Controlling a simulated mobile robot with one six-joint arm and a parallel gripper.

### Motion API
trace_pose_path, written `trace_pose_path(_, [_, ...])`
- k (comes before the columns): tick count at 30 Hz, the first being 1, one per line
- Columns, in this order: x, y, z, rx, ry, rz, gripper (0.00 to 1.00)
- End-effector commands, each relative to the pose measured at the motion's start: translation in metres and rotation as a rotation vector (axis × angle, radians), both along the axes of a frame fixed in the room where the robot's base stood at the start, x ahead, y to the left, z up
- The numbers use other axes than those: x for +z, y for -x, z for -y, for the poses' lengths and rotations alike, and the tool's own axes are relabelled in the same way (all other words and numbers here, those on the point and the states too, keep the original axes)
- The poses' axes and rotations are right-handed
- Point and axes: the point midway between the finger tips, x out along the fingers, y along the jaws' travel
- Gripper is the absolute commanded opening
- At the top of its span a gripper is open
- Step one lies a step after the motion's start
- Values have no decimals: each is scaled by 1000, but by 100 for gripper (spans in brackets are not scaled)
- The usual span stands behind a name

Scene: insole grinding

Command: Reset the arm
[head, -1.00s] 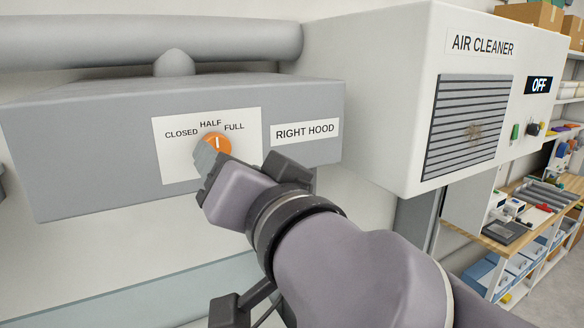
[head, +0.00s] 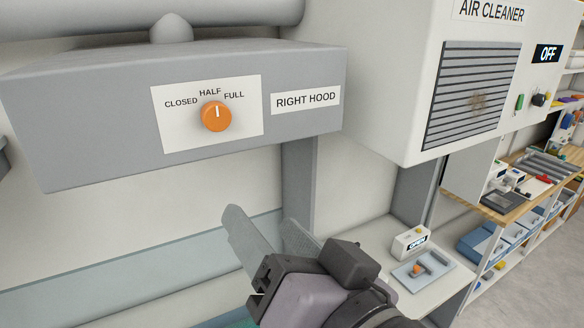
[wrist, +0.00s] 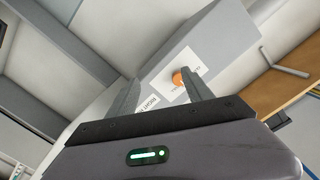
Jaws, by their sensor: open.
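My gripper (head: 262,232) is open and empty in the lower middle of the head view. It is below and apart from the right hood's front panel. In the wrist view, its two fingers (wrist: 160,95) stand apart with the hood and its knob beyond them. The orange knob (head: 216,117) sits on a white plate marked CLOSED, HALF and FULL. Its white mark points up, near HALF. The knob also shows in the wrist view (wrist: 185,76). Most of my arm lies outside the head view at the lower right.
The grey right hood (head: 70,130) spans the upper left. The air cleaner (head: 390,110) juts out at the right, with an OFF display (head: 547,54). Below it, a small box marked OPEN (head: 411,241) stands by a blue tray (head: 440,284). Shelves (head: 540,185) stand far right.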

Motion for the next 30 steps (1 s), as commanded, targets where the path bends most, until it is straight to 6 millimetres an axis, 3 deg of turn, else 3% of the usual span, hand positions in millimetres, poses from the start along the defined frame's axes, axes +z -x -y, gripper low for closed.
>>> trace_pose_path(1, [-81,-4,2,3,31,-39,59])
trace_pose_path(5, [-214,-10,14,5,126,-197,59])
trace_pose_path(9, [-359,-7,49,-58,222,-435,59])
trace_pose_path(12, [-449,3,82,-138,271,-616,59])
trace_pose_path(15, [-512,17,112,-224,300,-770,59])
trace_pose_path(18, [-546,28,133,-287,313,-870,59])
trace_pose_path(20, [-553,33,139,-309,316,-904,59])
trace_pose_path(30, [-550,35,142,-318,320,-918,59])
